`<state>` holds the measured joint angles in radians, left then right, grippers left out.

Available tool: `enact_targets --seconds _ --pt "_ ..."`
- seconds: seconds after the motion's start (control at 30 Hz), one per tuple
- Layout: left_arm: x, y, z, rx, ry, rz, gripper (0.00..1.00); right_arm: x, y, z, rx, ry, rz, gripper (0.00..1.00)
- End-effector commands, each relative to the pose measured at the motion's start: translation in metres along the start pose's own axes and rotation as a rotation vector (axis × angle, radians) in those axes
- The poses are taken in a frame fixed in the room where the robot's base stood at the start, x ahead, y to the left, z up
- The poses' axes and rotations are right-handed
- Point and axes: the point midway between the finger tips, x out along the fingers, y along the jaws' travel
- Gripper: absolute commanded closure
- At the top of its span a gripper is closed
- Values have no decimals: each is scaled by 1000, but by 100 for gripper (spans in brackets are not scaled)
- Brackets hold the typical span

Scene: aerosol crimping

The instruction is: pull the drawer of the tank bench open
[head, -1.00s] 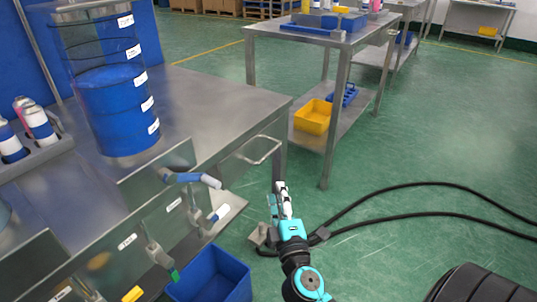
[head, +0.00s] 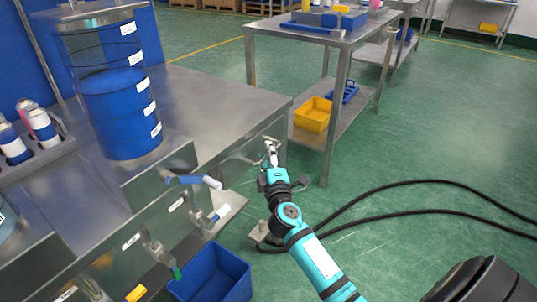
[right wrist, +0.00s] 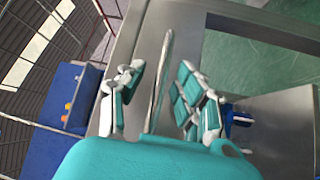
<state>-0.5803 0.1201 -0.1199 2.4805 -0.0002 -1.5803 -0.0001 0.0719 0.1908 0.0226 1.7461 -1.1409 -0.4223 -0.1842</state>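The tank bench (head: 215,110) is a steel table on the left in the head view, with a drawer front below its top near the right corner. The drawer looks shut. Its bar handle (head: 236,160) is partly hidden by my right gripper (head: 271,150). In the right wrist view the handle (right wrist: 162,75) is a thin metal bar running between the two fingers of my right gripper (right wrist: 157,95). The fingers are open, with a gap to the bar on both sides. My left gripper is not in view.
A blue tank (head: 118,112) stands on the bench, with spray cans in a rack (head: 38,158) beside it. Blue-handled valves (head: 192,180) and a blue bin (head: 212,276) are at the front. A second steel table (head: 330,40) stands behind. Black hoses (head: 400,187) cross the green floor.

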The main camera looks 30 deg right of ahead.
Motion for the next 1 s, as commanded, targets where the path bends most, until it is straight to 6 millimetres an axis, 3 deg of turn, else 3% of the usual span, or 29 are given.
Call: enact_targets --seconds 0.17,0.4,1.0 --pt "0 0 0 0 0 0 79 0 0 0 0 0 0 68" --pt "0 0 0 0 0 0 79 0 0 0 0 0 0 100" --pt "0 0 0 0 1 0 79 1 1 5 -4 0 2 100"
